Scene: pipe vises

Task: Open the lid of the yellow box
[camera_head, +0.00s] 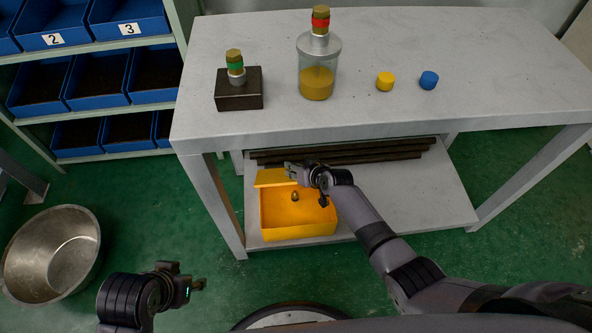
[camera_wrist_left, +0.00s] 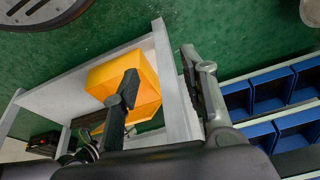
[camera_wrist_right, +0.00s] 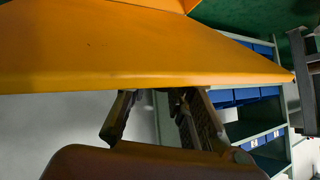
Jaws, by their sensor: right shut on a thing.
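The yellow box (camera_head: 298,226) stands on the lower shelf of the table. Its lid (camera_head: 270,178) is raised at the back left, so the inside shows, with a small dark object (camera_head: 295,196) in it. My right gripper (camera_head: 292,172) is at the lid's edge and shut on it. In the right wrist view the lid (camera_wrist_right: 140,50) spans the frame just beyond the fingers (camera_wrist_right: 160,95). My left gripper (camera_head: 195,284) is low, left of the box and apart from it. Its fingers stand apart and empty in the left wrist view (camera_wrist_left: 168,65), where the box (camera_wrist_left: 115,75) also shows.
The table (camera_head: 440,45) carries a dark block (camera_head: 238,95), a jar (camera_head: 317,80), a yellow cap (camera_head: 385,82) and a blue cap (camera_head: 429,80). Dark bars (camera_head: 360,155) lie behind the box. A metal bowl (camera_head: 52,255) is on the floor at left, below blue bins (camera_head: 95,90).

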